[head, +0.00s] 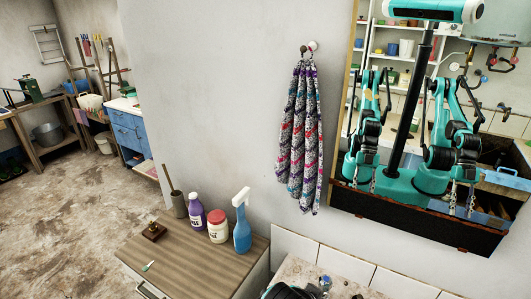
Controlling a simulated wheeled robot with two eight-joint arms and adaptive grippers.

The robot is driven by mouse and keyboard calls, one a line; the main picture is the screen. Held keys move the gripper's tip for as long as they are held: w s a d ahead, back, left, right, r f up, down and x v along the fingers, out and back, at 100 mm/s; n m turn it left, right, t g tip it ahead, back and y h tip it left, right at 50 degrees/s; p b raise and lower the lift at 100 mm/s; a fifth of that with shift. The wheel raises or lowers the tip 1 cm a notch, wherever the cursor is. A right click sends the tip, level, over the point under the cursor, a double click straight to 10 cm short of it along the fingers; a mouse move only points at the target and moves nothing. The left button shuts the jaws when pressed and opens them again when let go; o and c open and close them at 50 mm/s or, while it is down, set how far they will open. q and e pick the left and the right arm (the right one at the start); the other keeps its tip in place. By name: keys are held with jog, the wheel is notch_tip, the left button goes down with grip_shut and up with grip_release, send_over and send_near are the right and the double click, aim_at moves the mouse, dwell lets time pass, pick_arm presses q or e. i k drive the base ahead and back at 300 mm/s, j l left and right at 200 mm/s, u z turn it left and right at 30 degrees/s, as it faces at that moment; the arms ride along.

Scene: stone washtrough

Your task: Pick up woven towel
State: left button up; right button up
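The woven towel (301,139) hangs from a knob on the grey wall, gathered at the top and falling in long vertical folds. It is patterned in black, white, red, purple and teal. Its lower end hangs free against the wall, and nothing of mine touches it. A mirror (352,50) to the right of the towel reflects a teal and black two-armed robot with both arms hanging down. The fingers in the reflection are too small to read.
A pale tiled basin edge (345,265) lies below the towel. Open floor (70,215) is left.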

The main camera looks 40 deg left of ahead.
aim_at(299, 164)
jog(key=u, duration=1.15)
